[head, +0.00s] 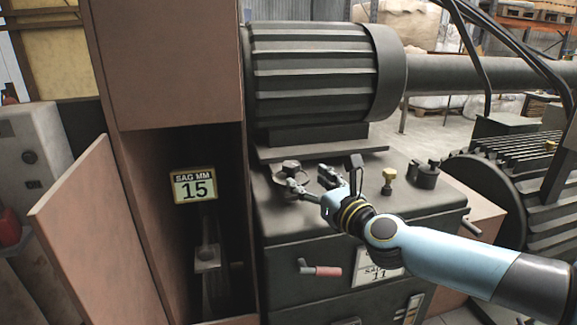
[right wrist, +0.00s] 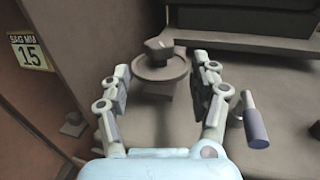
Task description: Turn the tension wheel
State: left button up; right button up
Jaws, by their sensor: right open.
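A dark round wheel with a raised knob (head: 291,167) sits on top of the dark machine cabinet, near its left back edge. It looks like the tension wheel. In the right wrist view the wheel (right wrist: 160,70) is straight ahead, between and slightly beyond the open fingers. My right gripper (head: 308,179) is open and empty, reaching in from the right, close to the wheel. Contact cannot be told. A sign reading "SAG MM 15" (head: 194,185) hangs in the open cabinet at left; it also shows in the right wrist view (right wrist: 29,51). My left gripper is not in view.
A ribbed motor (head: 310,75) stands behind the wheel. A red-handled crank (head: 322,271) is on the front. A brown door (head: 95,240) stands open at left.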

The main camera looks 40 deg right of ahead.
aim_at(296, 171)
jog(key=x, duration=0.8)
jog(key=shift+w, duration=0.15)
jog(key=shift+c, duration=0.4)
jog(key=c, duration=1.1)
